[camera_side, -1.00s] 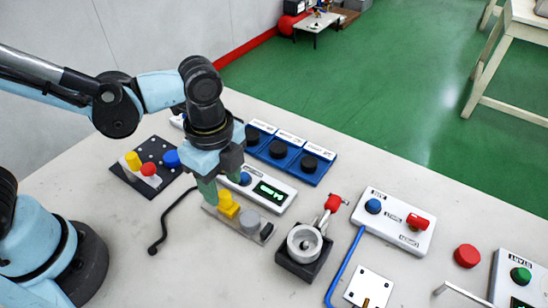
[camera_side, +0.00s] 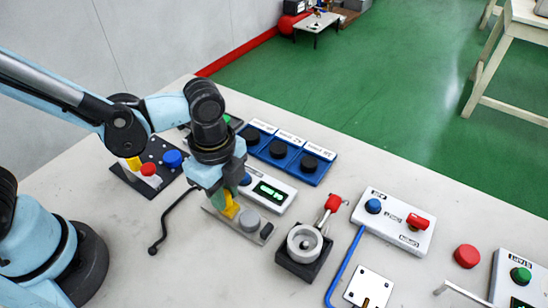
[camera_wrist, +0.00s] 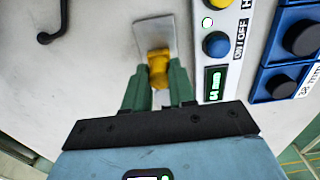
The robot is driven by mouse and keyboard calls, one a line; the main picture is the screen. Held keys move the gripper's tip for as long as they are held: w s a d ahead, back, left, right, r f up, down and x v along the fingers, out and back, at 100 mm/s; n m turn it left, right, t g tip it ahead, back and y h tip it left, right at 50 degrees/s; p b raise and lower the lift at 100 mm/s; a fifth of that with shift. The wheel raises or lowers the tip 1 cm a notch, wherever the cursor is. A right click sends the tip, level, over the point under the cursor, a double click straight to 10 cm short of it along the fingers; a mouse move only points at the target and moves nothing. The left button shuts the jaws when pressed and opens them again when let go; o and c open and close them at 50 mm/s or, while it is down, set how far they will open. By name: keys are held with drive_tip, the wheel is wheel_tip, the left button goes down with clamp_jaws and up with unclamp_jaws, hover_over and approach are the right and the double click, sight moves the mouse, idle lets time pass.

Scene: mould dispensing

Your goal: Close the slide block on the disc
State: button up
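The slide block is a yellow block (camera_side: 231,210) at the left end of a flat grey plate (camera_side: 213,212). The grey disc (camera_side: 250,221) lies on the plate to the right of the block, apart from it. In the wrist view the yellow block (camera_wrist: 158,68) is in line with the gap between my green fingers. My gripper (camera_side: 222,198) points down at the block and hides part of it. The fingers (camera_wrist: 158,80) are apart, one on each side of the block. I cannot tell whether they press on it. The disc is not clear in the wrist view.
A white box with a green display (camera_side: 270,190) stands just behind the plate. A black hooked rod (camera_side: 165,225) lies to the left. A round grey cup on a black base (camera_side: 304,243) stands to the right. Blue button units (camera_side: 280,150) are farther back.

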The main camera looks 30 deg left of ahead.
clamp_jaws()
drive_tip(key=shift+d, duration=1.45)
drive_tip(key=o, duration=0.9)
unclamp_jaws()
drive_tip(key=shift+c, duration=0.2)
wheel_tip(320, 180, up, 12)
drive_tip(key=shift+c, duration=0.3)
